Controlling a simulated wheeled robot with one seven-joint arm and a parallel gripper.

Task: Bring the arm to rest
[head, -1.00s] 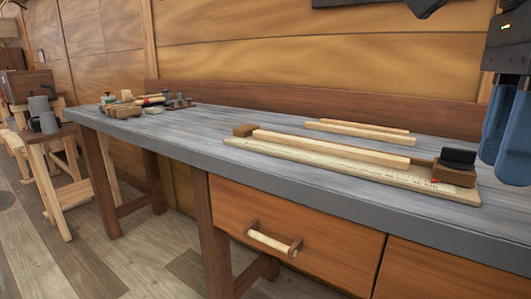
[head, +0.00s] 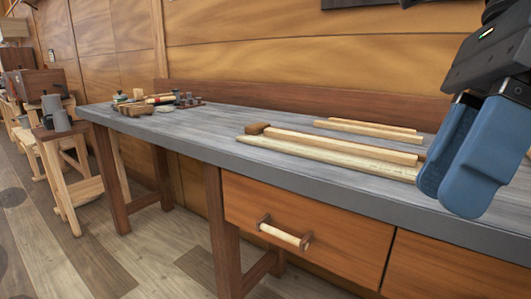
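My gripper (head: 447,193) hangs at the right of the head view, in front of the workbench (head: 200,140). Its two blue fingers point down and slightly left, and overlap in this view, so the gap between them cannot be judged. Nothing held shows at the fingertips. The gripper hides the right end of a long pale board (head: 300,155) on the bench. A pale wooden strip (head: 340,147) with a brown block (head: 257,128) at its left end lies along the board.
Two thinner strips (head: 365,130) lie behind the board. Small tools and blocks (head: 150,102) cluster at the bench's far left end. A drawer handle (head: 285,234) juts from the bench front. A stool with grey mugs (head: 57,115) stands left. The bench top between is clear.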

